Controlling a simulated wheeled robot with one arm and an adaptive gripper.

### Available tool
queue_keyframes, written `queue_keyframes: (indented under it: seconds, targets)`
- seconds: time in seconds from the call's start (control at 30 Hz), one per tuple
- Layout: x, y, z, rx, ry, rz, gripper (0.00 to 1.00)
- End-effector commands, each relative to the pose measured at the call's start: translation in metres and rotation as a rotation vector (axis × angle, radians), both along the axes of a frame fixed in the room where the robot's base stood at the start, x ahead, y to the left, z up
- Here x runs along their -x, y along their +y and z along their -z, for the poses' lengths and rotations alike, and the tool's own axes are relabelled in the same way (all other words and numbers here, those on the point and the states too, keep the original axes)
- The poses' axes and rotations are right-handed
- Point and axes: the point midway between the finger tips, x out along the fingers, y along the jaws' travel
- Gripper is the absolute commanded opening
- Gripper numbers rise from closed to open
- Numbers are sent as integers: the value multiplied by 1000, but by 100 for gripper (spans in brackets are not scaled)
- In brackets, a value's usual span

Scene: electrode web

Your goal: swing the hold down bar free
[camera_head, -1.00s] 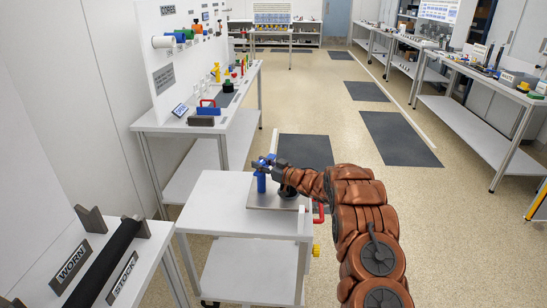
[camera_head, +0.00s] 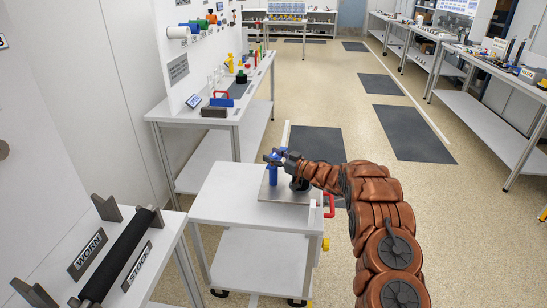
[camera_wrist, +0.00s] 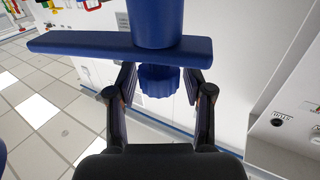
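A blue clamp post (camera_head: 273,174) stands on a grey plate (camera_head: 268,192) on the white cart. A blue hold-down bar (camera_head: 271,158) crosses near its top. In the wrist view the bar (camera_wrist: 90,45) spans the picture sideways, with a thick blue cylinder (camera_wrist: 155,20) above and a blue ribbed knob (camera_wrist: 160,80) below. My gripper (camera_head: 284,157) is at the bar. In the wrist view the fingers of my gripper (camera_wrist: 160,78) are spread on either side of the knob. Their tips are partly hidden at the bar, and contact is unclear.
The white cart (camera_head: 235,206) has a red handle (camera_head: 330,206) on its right. A rack with a dark roller (camera_head: 118,256), marked WORN and STOCK, is at lower left. A bench with tools (camera_head: 218,119) stands behind. The aisle floor at right is clear.

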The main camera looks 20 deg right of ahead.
Motion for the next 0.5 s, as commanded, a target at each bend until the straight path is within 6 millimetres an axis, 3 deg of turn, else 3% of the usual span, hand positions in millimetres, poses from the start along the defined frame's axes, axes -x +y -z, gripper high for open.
queue_keyframes:
  seconds: [0.5]
  targets:
    - [5,-5,2,0,4,2,61]
